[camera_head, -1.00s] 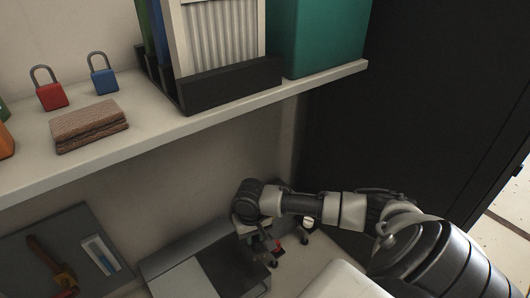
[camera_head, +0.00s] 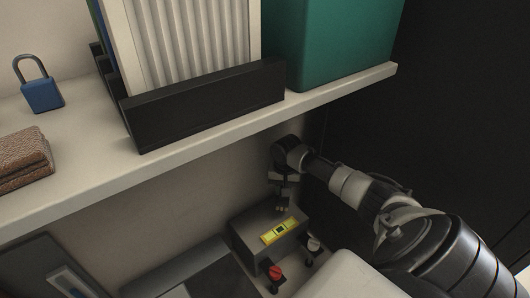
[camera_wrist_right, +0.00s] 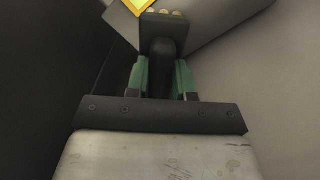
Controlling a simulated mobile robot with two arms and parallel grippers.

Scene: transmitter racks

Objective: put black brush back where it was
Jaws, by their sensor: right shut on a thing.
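My right gripper (camera_wrist_right: 162,80) is shut on a black brush (camera_wrist_right: 162,48), gripping its dark handle between green-lined fingers in the right wrist view. The brush's block with pale tips is at the far end, close to a grey surface with a yellow patch. In the head view the right gripper (camera_head: 284,181) hangs below the shelf, pointing down above a dark grey box (camera_head: 252,232). The brush is small and dark there, under the fingers. I cannot tell whether it touches the box. My left gripper is not in view.
A yellow label-like piece (camera_head: 281,231) is on the box. The shelf (camera_head: 210,140) overhead holds a black file rack (camera_head: 205,105), teal bin (camera_head: 335,40), blue padlock (camera_head: 41,93) and brown folded cloth (camera_head: 22,158).

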